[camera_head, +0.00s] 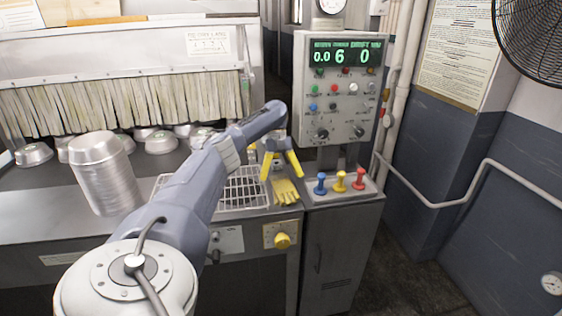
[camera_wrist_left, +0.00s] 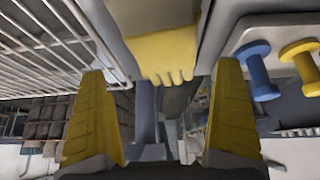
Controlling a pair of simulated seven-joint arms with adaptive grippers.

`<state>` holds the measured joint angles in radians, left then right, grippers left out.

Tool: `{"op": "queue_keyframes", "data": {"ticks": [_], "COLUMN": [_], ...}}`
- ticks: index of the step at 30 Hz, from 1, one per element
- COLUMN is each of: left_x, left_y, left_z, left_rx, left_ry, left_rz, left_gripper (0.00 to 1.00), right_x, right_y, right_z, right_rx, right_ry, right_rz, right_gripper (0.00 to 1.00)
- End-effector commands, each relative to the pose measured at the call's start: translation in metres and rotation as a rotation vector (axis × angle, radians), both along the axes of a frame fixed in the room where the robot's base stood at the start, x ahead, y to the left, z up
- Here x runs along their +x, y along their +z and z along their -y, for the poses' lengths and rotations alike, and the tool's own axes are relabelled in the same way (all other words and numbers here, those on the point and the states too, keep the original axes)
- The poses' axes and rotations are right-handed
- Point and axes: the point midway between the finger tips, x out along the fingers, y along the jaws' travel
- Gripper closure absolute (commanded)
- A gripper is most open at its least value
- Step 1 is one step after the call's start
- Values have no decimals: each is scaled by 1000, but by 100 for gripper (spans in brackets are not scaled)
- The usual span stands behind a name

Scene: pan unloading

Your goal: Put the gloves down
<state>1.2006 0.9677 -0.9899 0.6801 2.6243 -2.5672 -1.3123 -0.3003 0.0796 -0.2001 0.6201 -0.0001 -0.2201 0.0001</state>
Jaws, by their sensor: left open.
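The yellow gloves (camera_head: 285,191) lie on the counter's right end, beside the wire rack, with the finger ends towards the front edge. They also show in the left wrist view (camera_wrist_left: 166,55), at the top between my fingers, beyond the tips. My left gripper (camera_head: 281,175) has yellow fingers spread apart with nothing between them. It is just above and behind the gloves, apart from them as far as I can see. My right gripper is in neither view.
A wire rack (camera_head: 243,189) lies left of the gloves. Blue (camera_head: 320,184), yellow (camera_head: 340,182) and red (camera_head: 359,179) knobs stand on the cabinet to the right, below a control box (camera_head: 341,92). Stacked metal pans (camera_head: 104,172) stand at the left.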

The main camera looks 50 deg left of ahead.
Motion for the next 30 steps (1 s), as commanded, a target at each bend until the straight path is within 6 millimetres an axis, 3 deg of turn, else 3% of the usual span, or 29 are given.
{"op": "queue_keyframes", "data": {"ticks": [9,30], "left_x": [12,16], "left_y": [38,56], "left_z": [-16,-26], "left_rx": [-2,-2], "left_ry": [0,-2], "left_rz": [6,3], "left_gripper": [0,0], "right_x": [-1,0], "right_y": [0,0], "right_z": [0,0], "right_rx": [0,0], "right_ry": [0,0], "right_rz": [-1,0], "right_gripper": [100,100]}}
